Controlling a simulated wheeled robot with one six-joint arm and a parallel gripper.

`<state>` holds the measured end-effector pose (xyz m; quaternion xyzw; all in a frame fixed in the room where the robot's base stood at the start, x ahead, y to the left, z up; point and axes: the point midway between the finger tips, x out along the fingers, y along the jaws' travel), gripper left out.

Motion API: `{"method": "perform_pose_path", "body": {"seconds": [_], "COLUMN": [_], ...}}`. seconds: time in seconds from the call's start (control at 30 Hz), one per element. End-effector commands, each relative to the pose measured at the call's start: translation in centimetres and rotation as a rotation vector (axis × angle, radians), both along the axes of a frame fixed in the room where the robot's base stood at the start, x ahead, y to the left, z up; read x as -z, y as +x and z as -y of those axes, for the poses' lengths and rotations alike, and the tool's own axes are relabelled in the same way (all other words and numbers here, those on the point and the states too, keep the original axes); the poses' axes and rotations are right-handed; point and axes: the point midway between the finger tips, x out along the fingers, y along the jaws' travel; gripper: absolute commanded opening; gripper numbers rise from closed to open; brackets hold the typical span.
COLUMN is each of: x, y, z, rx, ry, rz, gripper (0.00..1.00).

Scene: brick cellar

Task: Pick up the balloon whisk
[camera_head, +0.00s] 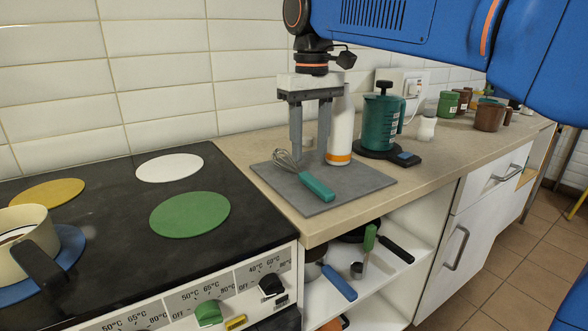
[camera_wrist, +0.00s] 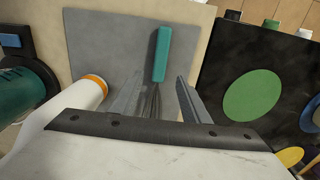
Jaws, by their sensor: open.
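The balloon whisk (camera_head: 309,180) lies on a grey mat (camera_head: 334,201) on the counter, its teal handle toward the front and its wire head toward the back left. In the wrist view the teal handle of the whisk (camera_wrist: 161,54) points away from my gripper, and its wires run between the two fingers. My gripper (camera_head: 310,148) points down over the mat near the wire end, with its fingers apart and nothing held. It also shows in the wrist view (camera_wrist: 160,100). The wire tips are hidden behind the gripper body in the wrist view.
A white bottle with an orange band (camera_head: 341,130) stands close behind my gripper. A teal kettle (camera_head: 380,123) stands to its right on a dark base. The stove (camera_head: 109,215) with coloured discs is at left. Jars (camera_head: 448,104) stand farther back.

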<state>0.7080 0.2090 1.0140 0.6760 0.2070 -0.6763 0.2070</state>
Motion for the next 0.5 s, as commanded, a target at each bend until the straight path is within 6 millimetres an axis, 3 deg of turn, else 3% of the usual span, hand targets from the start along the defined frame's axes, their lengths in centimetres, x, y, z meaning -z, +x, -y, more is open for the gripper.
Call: {"method": "perform_pose_path", "body": {"seconds": [0.27, 0.5], "x": [1.7, 4.9], "y": [0.0, 0.0], "z": [0.0, 0.2], "rx": [0.000, 0.000], "ry": [0.000, -0.001], "rz": [0.000, -0.002], "gripper": [0.42, 0.42]}}
